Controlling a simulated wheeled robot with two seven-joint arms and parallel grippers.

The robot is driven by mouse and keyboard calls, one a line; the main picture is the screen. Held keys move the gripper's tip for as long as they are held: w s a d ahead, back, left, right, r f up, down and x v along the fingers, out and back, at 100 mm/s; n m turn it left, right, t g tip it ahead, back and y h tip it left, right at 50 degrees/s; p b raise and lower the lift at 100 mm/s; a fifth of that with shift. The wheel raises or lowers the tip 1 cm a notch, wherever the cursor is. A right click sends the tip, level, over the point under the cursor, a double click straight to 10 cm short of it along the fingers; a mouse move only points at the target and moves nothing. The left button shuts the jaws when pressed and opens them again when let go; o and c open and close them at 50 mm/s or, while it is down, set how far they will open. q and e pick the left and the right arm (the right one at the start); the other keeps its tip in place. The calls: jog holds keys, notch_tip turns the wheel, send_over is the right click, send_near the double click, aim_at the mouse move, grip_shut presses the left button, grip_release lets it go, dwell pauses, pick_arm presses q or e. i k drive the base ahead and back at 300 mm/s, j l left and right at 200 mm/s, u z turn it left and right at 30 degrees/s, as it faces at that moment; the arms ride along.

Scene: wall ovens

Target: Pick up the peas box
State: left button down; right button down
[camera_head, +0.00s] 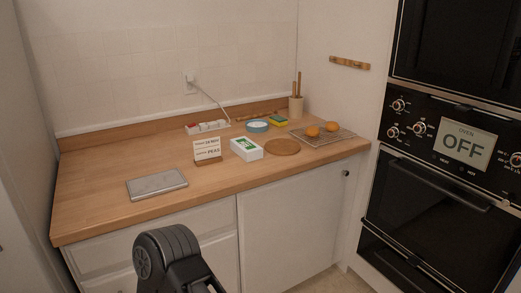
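A small white box with a green label (246,149) stands on the wooden counter, near its middle. It appears to be the peas box, but its print is too small to read. A white card sign (207,149) in a wooden stand is just left of it, with a line that seems to read "peas". A dark link of one of my arms shows at the bottom, left of centre, in front of the cabinets and well apart from the box. Neither gripper's fingertips can be seen.
A grey metal slab (157,184) lies front left. A round wooden board (282,146) is right of the box, then a wire rack (335,138) with orange items. Behind are a blue bowl (257,126), a sponge (279,121) and a power strip (207,126). The oven display (465,145) reads OFF.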

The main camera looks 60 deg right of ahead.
aim_at(249, 151)
jog(key=z, duration=1.9)
jog(key=i+l, duration=0.15)
jog(key=l, duration=0.25)
jog(key=i+l+z, duration=0.1)
jog(key=l, duration=0.3)
jog(key=i+l, duration=0.25)
jog(key=l, duration=0.15)
jog(key=i+l+z, duration=0.1)
jog(key=l, duration=0.25)
jog(key=i+l, duration=0.25)
jog(key=l, duration=0.15)
jog(key=i+l+z, duration=0.1)
jog(key=l, duration=0.25)
jog(key=i, duration=0.1)
